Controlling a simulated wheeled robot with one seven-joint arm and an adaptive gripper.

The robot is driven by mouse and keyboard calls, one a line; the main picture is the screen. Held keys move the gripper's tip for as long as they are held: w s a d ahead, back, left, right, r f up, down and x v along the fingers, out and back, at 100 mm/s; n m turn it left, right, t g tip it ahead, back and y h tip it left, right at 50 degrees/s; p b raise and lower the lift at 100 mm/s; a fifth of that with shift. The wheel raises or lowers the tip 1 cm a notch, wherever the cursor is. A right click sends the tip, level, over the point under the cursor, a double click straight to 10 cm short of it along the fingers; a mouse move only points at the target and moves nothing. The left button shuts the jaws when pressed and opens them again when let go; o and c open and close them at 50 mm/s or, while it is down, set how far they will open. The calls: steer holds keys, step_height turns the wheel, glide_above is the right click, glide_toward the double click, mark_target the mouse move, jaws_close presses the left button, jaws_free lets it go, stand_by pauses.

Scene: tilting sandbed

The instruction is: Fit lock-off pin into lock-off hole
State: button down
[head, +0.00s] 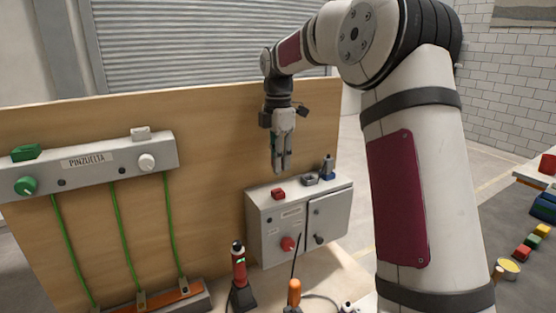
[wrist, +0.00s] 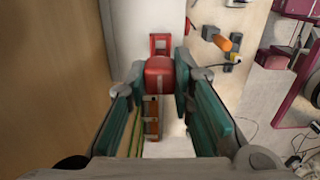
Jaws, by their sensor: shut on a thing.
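My gripper (head: 281,168) hangs fingers-down in front of the wooden board, above the grey cabinet (head: 266,222). In the wrist view its teal-padded fingers (wrist: 160,82) are shut on a red block with a pale stripe (wrist: 160,70), which looks like the lock-off pin's handle. The pin's shaft does not show. In the head view I cannot make out the held part between the fingers. I cannot pick out the lock-off hole in either view.
A grey fitting (head: 310,180) and a blue-grey piece (head: 328,168) stand on the cabinet's top right. A red knob (head: 288,243) juts from its front. A red-and-black tool (head: 239,275) and an orange-handled screwdriver (head: 294,292) stand in front. A panel with green lines (head: 90,160) is left.

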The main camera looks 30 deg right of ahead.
mark_target(278, 175)
steer(key=shift+f+p, duration=0.45)
steer(key=shift+f, duration=1.75)
steer(key=shift+s+f, duration=0.1)
steer(key=shift+f, duration=1.15)
steer(key=c, duration=0.8)
jaws_free()
steer(key=shift+c, duration=0.2)
steer(key=shift+r, duration=3.95)
